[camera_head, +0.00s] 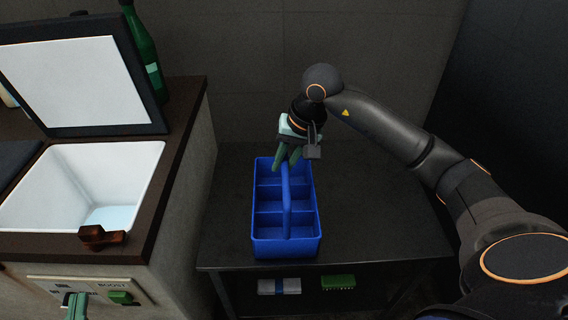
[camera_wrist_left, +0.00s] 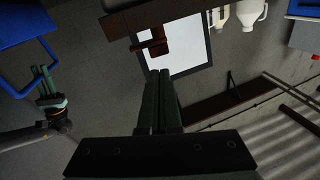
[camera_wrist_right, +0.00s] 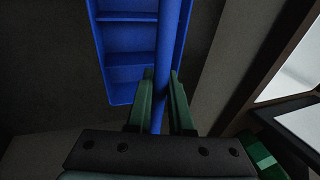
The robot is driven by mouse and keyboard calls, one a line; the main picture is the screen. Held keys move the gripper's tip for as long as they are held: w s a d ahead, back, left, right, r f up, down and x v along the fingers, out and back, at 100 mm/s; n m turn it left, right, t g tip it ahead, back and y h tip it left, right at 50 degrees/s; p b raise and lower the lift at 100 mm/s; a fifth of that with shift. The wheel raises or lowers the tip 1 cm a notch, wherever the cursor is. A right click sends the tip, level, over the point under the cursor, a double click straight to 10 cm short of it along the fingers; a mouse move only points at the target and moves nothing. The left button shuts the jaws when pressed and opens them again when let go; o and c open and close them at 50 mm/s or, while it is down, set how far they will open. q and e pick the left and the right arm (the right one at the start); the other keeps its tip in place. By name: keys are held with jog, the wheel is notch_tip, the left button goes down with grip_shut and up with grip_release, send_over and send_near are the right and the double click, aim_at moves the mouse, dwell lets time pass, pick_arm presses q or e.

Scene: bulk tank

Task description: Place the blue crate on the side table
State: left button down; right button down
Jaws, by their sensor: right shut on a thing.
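The blue crate (camera_head: 286,243) is upright over the dark side table (camera_head: 375,225), close to its front edge. It seems to rest on the top, but I cannot tell for sure that it touches. Its compartments look empty. My right gripper (camera_head: 286,158) is shut on the crate's handle at the far end. In the right wrist view the handle (camera_wrist_right: 166,60) runs between the fingertips of this gripper (camera_wrist_right: 163,78). My left gripper (camera_wrist_left: 160,75) is shut and empty in its wrist view. It also shows at the bottom left of the head view (camera_head: 72,298), by the control panel.
The bulk tank (camera_head: 140,165) stands left of the table with its lid (camera_head: 80,80) raised. A green bottle (camera_head: 145,50) stands behind it. The table top right of the crate is clear. Blue-white and green items (camera_head: 338,282) lie on the lower shelf.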

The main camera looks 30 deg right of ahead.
pick_arm(q)
jog(key=shift+r, duration=0.15)
pick_arm(e)
jog(key=c, duration=0.8)
grip_release()
pick_arm(q)
jog(key=shift+r+t, duration=0.3)
jog(key=shift+r, duration=0.15)
jog(key=shift+h, duration=0.3)
pick_arm(e)
jog(key=shift+r, duration=0.35)
pick_arm(q)
jog(key=s+f+n+g+y+p, duration=0.1)
jog(key=f+g, duration=0.2)
jog(key=f, duration=0.4)
jog(key=s+f+g+y+p, duration=0.1)
jog(key=s+f+g, duration=0.1)
jog(key=f, duration=0.5)
jog(key=shift+s+a+n+g, duration=0.15)
jog(key=shift+s+n+g, duration=0.1)
jog(key=shift+n+g, duration=0.25)
pick_arm(e)
jog(key=shift+v, duration=5.75)
pick_arm(q)
jog(key=shift+f, duration=0.1)
